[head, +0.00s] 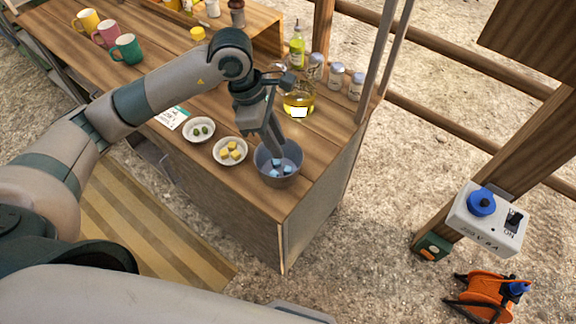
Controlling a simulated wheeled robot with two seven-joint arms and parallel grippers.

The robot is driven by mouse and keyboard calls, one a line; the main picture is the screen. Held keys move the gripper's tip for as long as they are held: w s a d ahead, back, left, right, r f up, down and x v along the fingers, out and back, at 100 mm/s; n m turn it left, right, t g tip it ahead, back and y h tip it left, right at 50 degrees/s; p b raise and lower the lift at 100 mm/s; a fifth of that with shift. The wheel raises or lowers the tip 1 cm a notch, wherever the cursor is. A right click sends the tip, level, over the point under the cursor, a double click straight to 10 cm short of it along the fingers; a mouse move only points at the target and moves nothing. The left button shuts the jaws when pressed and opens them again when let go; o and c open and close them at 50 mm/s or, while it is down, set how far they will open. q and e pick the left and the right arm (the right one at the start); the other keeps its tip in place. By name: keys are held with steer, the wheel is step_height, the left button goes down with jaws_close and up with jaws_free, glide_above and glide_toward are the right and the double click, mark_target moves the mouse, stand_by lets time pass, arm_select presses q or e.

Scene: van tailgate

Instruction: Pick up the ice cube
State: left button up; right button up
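Several pale blue ice cubes (286,170) lie in a grey-blue bowl (264,178) near the front right corner of the wooden counter. My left gripper (277,150) points down over the bowl, with its fingers at or just inside the rim, close above the cubes. The fingers overlap in this view, so I cannot tell how far apart they are or whether they touch a cube. The gripper hides part of the bowl's far side. My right gripper is out of view.
Left of the bowl stand a dish of yellow pieces (230,151) and a dish of green olives (199,130). Behind the gripper are an oil jar (298,104), a bottle (297,50) and several shakers (335,76). A post (378,60) rises at the counter's right edge.

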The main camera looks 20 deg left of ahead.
mark_target(288, 169)
arm_select(q)
steer(key=p+x, duration=0.1)
steer(key=x, duration=0.2)
steer(key=shift+d+f, duration=0.1)
steer(key=shift+f, duration=0.25)
steer(key=shift+d+f, duration=0.1)
steer(key=shift+f, duration=0.3)
steer(key=shift+f+p, duration=0.45)
steer(key=shift+p, duration=0.15)
steer(key=x, duration=0.1)
steer(key=p+x, duration=0.2)
steer(key=shift+f, duration=0.45)
steer(key=shift+w+f, duration=0.15)
steer(key=shift+f, duration=0.15)
jaws_close()
